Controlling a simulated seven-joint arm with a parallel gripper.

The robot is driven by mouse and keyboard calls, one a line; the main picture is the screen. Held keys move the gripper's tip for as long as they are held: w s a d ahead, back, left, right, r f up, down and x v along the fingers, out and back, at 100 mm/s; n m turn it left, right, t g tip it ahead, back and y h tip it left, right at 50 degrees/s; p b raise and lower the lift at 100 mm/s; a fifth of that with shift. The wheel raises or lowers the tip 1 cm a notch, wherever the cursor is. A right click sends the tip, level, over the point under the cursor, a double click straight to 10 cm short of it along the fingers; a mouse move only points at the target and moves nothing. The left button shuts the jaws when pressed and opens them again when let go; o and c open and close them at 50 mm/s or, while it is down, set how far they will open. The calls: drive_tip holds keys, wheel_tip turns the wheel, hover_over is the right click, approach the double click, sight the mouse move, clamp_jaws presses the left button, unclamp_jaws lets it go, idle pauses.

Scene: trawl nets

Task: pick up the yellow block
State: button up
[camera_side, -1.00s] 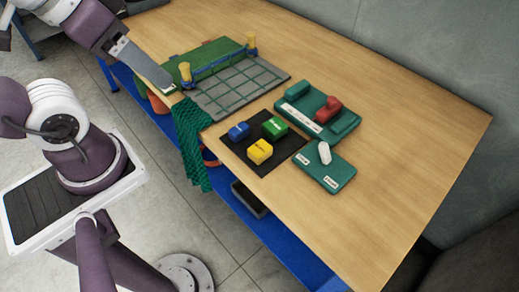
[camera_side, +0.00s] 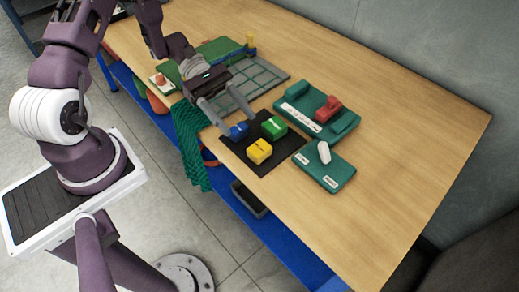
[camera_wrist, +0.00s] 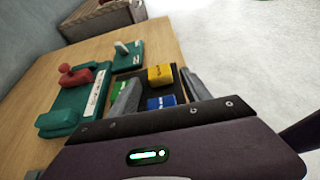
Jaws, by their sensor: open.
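The yellow block (camera_side: 259,151) sits on a black mat (camera_side: 238,150) near the table's front edge. A blue block (camera_side: 239,131) and a green block (camera_side: 274,128) stand on the same mat. My gripper (camera_side: 240,128) is open, its two fingers reaching down near the blue block, short of the yellow block. In the wrist view the yellow block (camera_wrist: 161,75) lies beyond the fingertips, the blue block (camera_wrist: 161,103) is between the fingers (camera_wrist: 160,88), and the green block (camera_wrist: 119,91) is partly hidden by the left finger.
A green tray (camera_side: 345,124) holds a red piece (camera_side: 328,108). A smaller green plate (camera_side: 335,175) carries a white piece (camera_side: 324,152). A grey grid board (camera_side: 262,82) lies behind my gripper. A green net (camera_side: 190,150) hangs off the front edge. The right side of the table is clear.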

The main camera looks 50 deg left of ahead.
sight(257, 146)
drive_tip(key=shift+d+f+n, duration=0.15)
drive_tip(key=shift+f+n, duration=0.15)
drive_tip(key=shift+f, duration=0.1)
drive_tip(key=x, duration=0.6)
drive_tip(key=shift+w+d+f, duration=0.25)
drive_tip(key=shift+f, duration=0.15)
drive_tip(key=shift+c, duration=0.5)
drive_tip(key=c, duration=1.1)
